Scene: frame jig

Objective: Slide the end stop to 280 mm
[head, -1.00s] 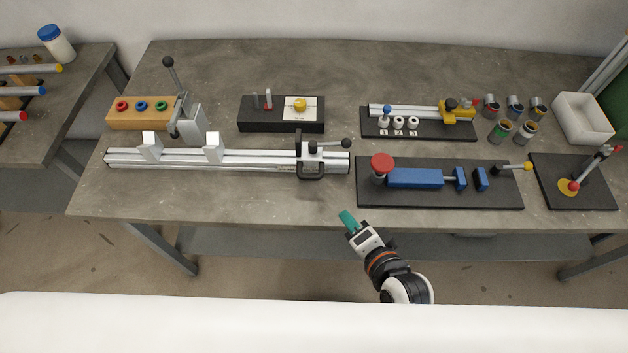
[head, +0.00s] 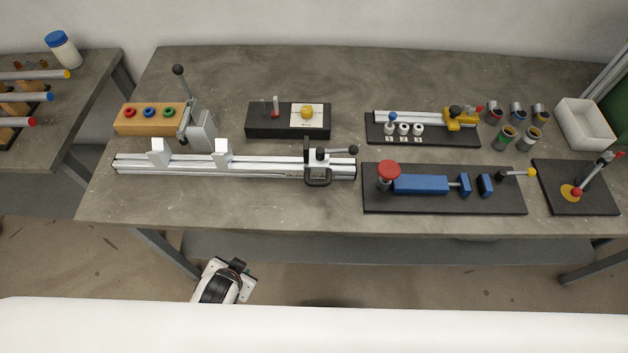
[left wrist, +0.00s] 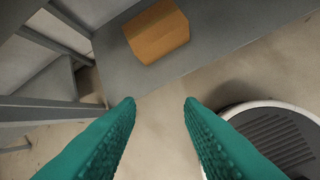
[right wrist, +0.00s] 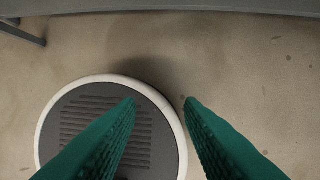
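The end stop (head: 318,163) is a silver block with a black frame handle and a black-knobbed lever, near the right end of the silver rail (head: 260,170). The lever points right. A small scale strip shows on the rail's front just left of the stop; its numbers are too small to read. My left gripper (left wrist: 158,102) is open and empty, with its green fingers apart, low by the bench's lower shelf. My right gripper (right wrist: 160,102) is open and empty above the floor beside my base. Neither gripper's fingers show in the head view, and neither touches the stop.
Two white upright blocks (head: 221,153) stand on the rail. A wooden block with coloured rings (head: 150,117) and a toggle clamp (head: 198,125) stand behind its left end. A black plate with a blue slide (head: 420,185) lies to its right. An orange box (left wrist: 157,31) rests on the lower shelf.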

